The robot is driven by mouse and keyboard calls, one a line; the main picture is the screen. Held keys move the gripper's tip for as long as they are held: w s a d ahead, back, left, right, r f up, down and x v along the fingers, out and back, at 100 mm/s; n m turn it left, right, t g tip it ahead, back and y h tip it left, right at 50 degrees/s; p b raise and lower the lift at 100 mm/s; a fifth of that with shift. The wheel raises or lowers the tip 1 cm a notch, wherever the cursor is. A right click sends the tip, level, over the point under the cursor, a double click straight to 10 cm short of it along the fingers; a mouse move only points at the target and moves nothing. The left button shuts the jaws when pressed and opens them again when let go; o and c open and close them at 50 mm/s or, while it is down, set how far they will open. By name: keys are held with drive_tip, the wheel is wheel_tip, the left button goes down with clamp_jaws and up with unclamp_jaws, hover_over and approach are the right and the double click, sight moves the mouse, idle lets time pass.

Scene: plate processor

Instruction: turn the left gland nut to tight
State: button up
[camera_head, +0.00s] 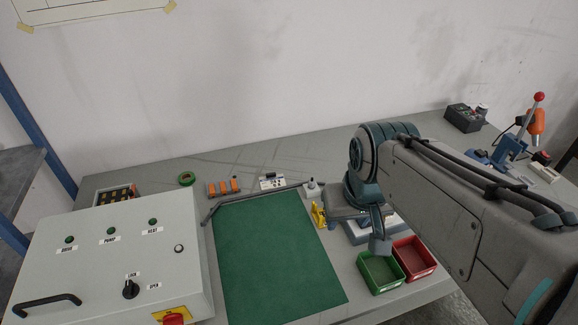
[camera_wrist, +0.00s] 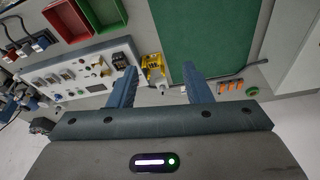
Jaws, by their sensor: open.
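I cannot clearly make out the left gland nut in either view. A light panel (camera_wrist: 100,68) carries several small fittings, too small to tell apart; in the head view my arm and gripper largely cover it. My gripper (camera_wrist: 158,72) is open and empty, with its two fingers apart and pointing to a yellow fixture (camera_wrist: 152,62) and the panel's end.
A green mat (camera_head: 270,260) lies mid-bench, clear. A grey control box (camera_head: 120,235) with knob and lamps stands left. A green bin (camera_head: 380,272) and red bin (camera_head: 413,258) sit at the front right. A red-knobbed lever (camera_head: 538,98) stands far right.

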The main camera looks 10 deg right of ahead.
drive_tip(key=w+r+n+b, duration=0.1)
drive_tip(key=w+b, duration=0.1)
drive_tip(key=w, duration=0.7)
drive_tip(key=n+g+b, duration=0.3)
drive_tip(key=n+b, duration=0.1)
drive_tip(key=b, duration=0.2)
hover_over(312, 183)
wheel_tip(312, 183, down, 11)
drive_tip(key=f, duration=1.3)
drive_tip(key=shift+w+f, duration=0.2)
drive_tip(key=shift+w, duration=0.2)
clamp_jaws()
